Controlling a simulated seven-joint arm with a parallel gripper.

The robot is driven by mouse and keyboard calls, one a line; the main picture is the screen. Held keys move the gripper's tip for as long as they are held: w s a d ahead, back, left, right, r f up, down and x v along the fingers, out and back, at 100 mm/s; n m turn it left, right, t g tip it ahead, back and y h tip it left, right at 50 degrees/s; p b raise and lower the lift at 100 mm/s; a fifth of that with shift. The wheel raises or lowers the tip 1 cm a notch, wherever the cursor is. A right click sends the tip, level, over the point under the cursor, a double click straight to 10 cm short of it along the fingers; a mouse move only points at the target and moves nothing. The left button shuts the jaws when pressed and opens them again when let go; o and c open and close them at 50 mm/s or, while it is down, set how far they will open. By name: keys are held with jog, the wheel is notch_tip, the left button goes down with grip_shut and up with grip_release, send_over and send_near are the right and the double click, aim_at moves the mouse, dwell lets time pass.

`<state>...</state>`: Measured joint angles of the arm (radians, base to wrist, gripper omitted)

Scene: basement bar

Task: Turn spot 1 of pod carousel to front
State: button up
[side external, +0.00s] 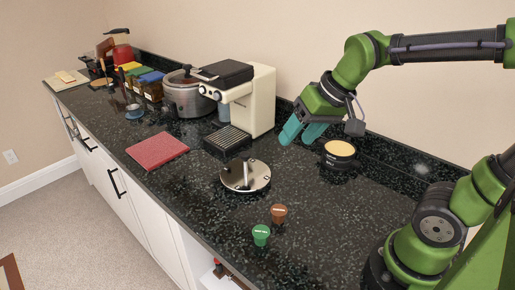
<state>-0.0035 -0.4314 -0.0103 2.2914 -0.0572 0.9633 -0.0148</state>
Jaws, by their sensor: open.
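The pod carousel appears to be the round silver disc (257,181) with a dark upright post at its centre, on the dark counter near the middle. Its spot numbers are too small to read, so I cannot tell where spot 1 faces. A green pod (261,234) and a brown pod (278,212) stand on the counter just in front of the disc, off it. My gripper (297,139) has teal fingers and is open and empty. It hangs above the counter, behind and to the right of the disc, apart from it.
A cream coffee machine (263,100) stands behind the disc. A black round container (338,152) with a pale yellow top sits near my gripper. A red mat (157,150) lies at left. A silver cooker (186,98) and several coloured boxes are farther back. The counter right of the pods is clear.

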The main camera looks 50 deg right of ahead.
aim_at(245, 153)
jog(key=shift+w+d+r+n+g+h, duration=0.35)
jog(key=shift+w+d+g, duration=0.8)
jog(key=shift+w, duration=3.85)
jog(key=shift+w+d+r+n+g+h, duration=0.15)
jog(key=shift+w+d+n+g+h, duration=0.9)
jog(key=shift+w, duration=3.95)
jog(key=shift+m+g+y, duration=0.5)
jog(key=shift+m, duration=0.2)
jog(key=f, duration=1.6)
jog(key=shift+a+f, duration=0.2)
jog(key=shift+a, duration=0.15)
grip_shut()
